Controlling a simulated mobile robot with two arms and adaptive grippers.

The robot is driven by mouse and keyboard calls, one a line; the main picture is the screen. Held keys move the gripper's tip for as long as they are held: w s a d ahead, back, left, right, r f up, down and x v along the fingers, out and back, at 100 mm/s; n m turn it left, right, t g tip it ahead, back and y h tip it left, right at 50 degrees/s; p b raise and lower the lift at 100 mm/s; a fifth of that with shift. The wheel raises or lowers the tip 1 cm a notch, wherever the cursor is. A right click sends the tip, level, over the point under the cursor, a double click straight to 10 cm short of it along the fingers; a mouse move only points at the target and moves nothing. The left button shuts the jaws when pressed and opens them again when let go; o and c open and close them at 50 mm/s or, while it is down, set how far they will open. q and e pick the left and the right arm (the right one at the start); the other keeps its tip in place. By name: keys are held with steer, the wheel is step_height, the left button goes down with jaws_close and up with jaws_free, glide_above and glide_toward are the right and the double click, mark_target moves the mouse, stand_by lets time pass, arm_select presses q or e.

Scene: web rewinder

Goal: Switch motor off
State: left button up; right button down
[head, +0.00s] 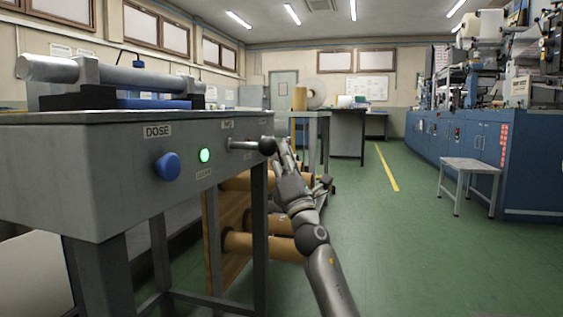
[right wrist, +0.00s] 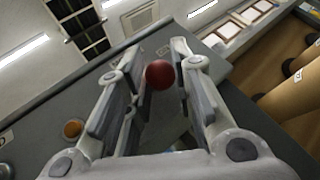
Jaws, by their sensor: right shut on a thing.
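A grey machine cabinet (head: 90,150) stands at the left in the head view. Its front carries a blue knob (head: 167,167) under a DOSE label, a lit green button (head: 204,155) and a metal lever (head: 243,145) sticking out to the right, ending in a dark ball. A small label (head: 228,125) above the lever is too small to read. My right gripper (head: 278,149) is at the lever's ball end. In the right wrist view, a red ball knob (right wrist: 159,74) sits between its two fingers, and the gripper is shut on it. My left gripper is not in view.
Brown rolls (head: 262,245) on a rack stand behind the cabinet, close to my right arm. A grey stool (head: 470,168) and blue machine cabinets (head: 478,145) are at the right. The green floor between is clear. An orange button (right wrist: 72,129) shows in the right wrist view.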

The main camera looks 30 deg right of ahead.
steer(key=shift+d+h, duration=0.1)
steer(key=shift+h, duration=0.2)
steer(key=c, duration=1.2)
jaws_free()
steer(key=shift+c, duration=0.2)
steer(key=v, duration=1.2)
